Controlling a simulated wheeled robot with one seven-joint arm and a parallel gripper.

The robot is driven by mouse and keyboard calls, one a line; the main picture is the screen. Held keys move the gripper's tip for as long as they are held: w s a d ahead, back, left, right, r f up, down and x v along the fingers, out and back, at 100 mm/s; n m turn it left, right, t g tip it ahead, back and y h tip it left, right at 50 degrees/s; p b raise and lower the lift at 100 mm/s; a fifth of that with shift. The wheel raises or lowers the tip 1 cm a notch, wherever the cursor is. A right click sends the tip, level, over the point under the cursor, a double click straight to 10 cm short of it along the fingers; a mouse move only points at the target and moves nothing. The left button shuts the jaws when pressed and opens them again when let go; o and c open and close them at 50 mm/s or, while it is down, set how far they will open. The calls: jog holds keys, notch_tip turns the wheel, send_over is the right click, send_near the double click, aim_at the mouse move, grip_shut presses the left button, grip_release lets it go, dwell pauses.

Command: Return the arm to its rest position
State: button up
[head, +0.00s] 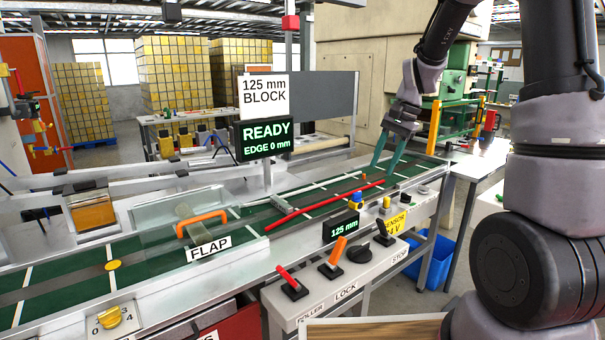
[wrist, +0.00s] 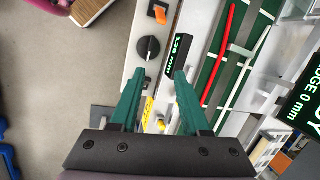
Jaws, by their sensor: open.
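My gripper (head: 388,158) has green fingers that stand apart with nothing between them. In the head view it hangs above the far right part of the conveyor, beyond the control panel. In the wrist view my gripper (wrist: 158,80) points over the panel, with the black knob (wrist: 149,48) and the small 125 mm display (wrist: 178,52) past its fingertips. My arm reaches in from the right side of the head view. No contact between the fingers and any object shows.
The control panel (head: 318,301) carries red, orange and black levers. A red rod (head: 325,208) lies along the green conveyor (head: 150,262). A flap with an orange handle (head: 203,220) stands left. A READY sign (head: 265,138) rises behind. A blue bin (head: 432,262) sits below right.

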jog(key=s+d+r+n+t+h, duration=0.1)
jog(key=s+r+n+t, duration=0.3)
jog(key=s+r, duration=1.2)
jog(key=s+d+t, duration=0.1)
jog(key=s+t, duration=0.1)
jog(key=s, duration=0.2)
jog(key=shift+s+r+t, duration=0.2)
jog(key=shift+r+t, duration=0.05)
jog(key=shift+t, duration=0.15)
dwell(0.5)
